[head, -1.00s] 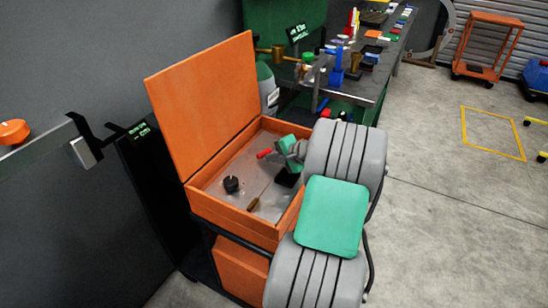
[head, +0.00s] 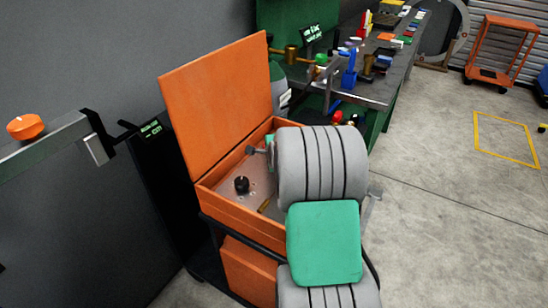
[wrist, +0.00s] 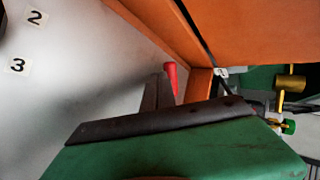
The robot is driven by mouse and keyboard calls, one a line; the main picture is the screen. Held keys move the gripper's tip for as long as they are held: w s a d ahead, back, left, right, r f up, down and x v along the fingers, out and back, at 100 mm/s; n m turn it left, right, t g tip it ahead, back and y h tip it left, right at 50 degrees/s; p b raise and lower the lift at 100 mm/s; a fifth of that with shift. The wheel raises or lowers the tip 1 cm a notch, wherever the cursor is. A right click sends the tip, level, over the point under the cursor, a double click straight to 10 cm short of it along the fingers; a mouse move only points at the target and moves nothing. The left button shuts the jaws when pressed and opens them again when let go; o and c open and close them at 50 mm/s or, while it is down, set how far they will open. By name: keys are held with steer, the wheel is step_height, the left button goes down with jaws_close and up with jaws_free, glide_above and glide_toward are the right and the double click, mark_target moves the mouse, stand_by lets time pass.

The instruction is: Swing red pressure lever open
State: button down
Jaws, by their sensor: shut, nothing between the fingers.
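The red lever (wrist: 171,77) shows in the wrist view as a red tapered grip near the inner corner of the orange box (wrist: 200,84). My gripper (wrist: 157,78) has its dark fingers together, just left of the red grip and very close to it. I cannot tell whether they touch. In the head view my thick grey arm covers the lever and most of my gripper. The open orange box (head: 240,215) there has its lid raised.
A black knob (head: 241,184) and a brass-coloured handle (head: 264,204) sit on the box's metal panel. The lid (head: 218,100) stands at the left. A workbench (head: 375,92) with several tools is behind.

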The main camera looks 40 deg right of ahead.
steer(key=shift+w+d+b, duration=0.15)
steer(key=shift+w+b, duration=0.45)
steer(key=shift+w, duration=0.15)
steer(key=shift+r, duration=0.1)
steer(key=shift+a+r, duration=0.2)
steer(key=shift+r, duration=0.05)
steer(key=s+a+r+n+g+y+p, duration=0.1)
steer(key=s+a+r+n, duration=0.15)
steer(key=a, duration=0.25)
steer(key=s+a+r+n+y+p, duration=0.1)
steer(key=s+a+r+n+p, duration=0.1)
steer(key=s+a+n, duration=0.3)
steer(key=s+a+r+g+p, duration=0.1)
steer(key=s+a+r, duration=0.2)
steer(key=a, duration=0.3)
steer(key=s+a+n+g+y, duration=0.1)
steer(key=s+a+n+g, duration=0.1)
steer(key=s+a+n, duration=0.5)
steer(key=s+a+n+g+y, duration=0.1)
steer(key=s+a+n+g, duration=0.1)
steer(key=s+a+n, duration=0.5)
steer(key=s+n, duration=0.1)
steer(key=s, duration=0.3)
steer(key=shift+s+f, duration=0.15)
steer(key=shift+s, duration=0.2)
steer(key=shift+a+n, duration=0.1)
steer(key=shift+n, duration=0.15)
